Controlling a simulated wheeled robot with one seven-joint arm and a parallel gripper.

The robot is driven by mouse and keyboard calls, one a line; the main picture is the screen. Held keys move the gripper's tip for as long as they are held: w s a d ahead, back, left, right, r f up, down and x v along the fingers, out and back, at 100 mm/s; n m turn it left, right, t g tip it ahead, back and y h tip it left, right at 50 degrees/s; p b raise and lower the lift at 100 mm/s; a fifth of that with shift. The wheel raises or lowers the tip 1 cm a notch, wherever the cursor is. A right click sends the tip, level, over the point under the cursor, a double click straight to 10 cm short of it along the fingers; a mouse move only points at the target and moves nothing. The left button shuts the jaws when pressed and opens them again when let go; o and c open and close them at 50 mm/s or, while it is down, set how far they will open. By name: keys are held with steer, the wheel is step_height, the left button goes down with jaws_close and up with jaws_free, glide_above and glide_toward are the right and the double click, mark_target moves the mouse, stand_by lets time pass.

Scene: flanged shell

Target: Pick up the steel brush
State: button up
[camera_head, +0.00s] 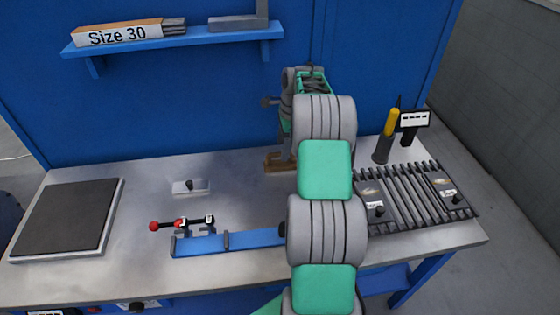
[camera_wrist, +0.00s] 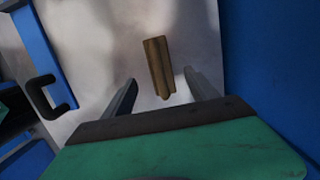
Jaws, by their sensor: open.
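The steel brush shows as a narrow brown wooden piece in the wrist view (camera_wrist: 158,66), lying on the grey bench top. In the head view the brush (camera_head: 277,161) is near the back of the bench, partly hidden by my arm. My gripper (camera_wrist: 160,78) is open and empty, with one finger on each side of the view. The brush appears between and beyond the fingertips, a little tilted. I see no contact. In the head view my arm hides most of the gripper.
The blue back panel (camera_wrist: 267,70) rises close on the wrist view's right. A ribbed grey rack (camera_head: 415,194) and a yellow-handled tool (camera_head: 391,122) stand right. A blue bar fixture (camera_head: 228,241) lies in front, a dark pad (camera_head: 65,218) far left.

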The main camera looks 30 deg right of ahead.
mark_target(279, 163)
steer(key=f, duration=0.2)
steer(key=f+p, duration=0.1)
steer(key=f, duration=0.2)
steer(key=a+f, duration=0.1)
steer(key=f, duration=0.1)
steer(key=shift+w+a+f+p, duration=0.1)
steer(key=shift+w+f+p, duration=0.05)
steer(key=shift+w+p, duration=0.2)
jaws_close()
